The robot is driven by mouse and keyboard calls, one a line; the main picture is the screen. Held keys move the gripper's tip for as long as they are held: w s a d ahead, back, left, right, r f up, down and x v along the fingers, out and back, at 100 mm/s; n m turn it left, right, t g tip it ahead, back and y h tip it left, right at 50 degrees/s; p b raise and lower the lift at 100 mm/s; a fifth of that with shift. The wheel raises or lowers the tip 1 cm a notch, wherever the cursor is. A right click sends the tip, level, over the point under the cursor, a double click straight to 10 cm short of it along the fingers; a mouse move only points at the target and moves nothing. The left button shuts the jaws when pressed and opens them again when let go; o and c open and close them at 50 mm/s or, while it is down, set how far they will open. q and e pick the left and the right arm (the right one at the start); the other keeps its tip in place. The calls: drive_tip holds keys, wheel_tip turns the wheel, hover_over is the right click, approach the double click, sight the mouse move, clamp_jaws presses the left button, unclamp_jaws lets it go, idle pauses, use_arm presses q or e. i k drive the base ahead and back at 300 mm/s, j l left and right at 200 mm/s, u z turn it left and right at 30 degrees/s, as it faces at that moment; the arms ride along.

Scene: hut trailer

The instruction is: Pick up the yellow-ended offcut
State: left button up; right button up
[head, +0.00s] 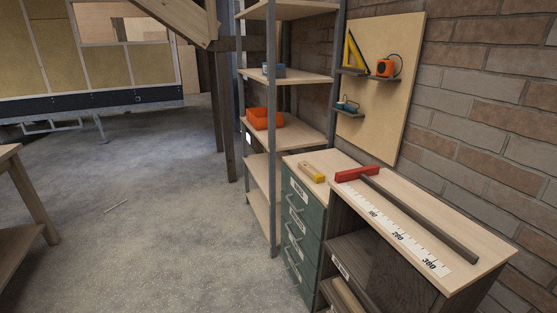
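The yellow-ended offcut (313,172) is a short wooden piece with a yellow end toward the front. It lies flat on the light wooden top of the green drawer cabinet (302,226), left of the red stop block (356,173). Nothing covers it. Neither of my grippers is in the head view.
A bench (488,246) with a printed scale (396,233) and a dark rail (420,219) adjoins the cabinet on the right. A shelf unit (271,170) with an orange bin (264,118) stands behind left. A brick wall closes the right. The concrete floor at left is mostly clear.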

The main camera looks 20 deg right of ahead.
sight(317, 176)
drive_tip(key=i+z, duration=0.15)
drive_tip(key=i, duration=0.35)
drive_tip(key=i+j+z, duration=0.2)
drive_tip(key=i, duration=0.3)
drive_tip(key=i+j+z, duration=0.15)
drive_tip(key=i, duration=0.35)
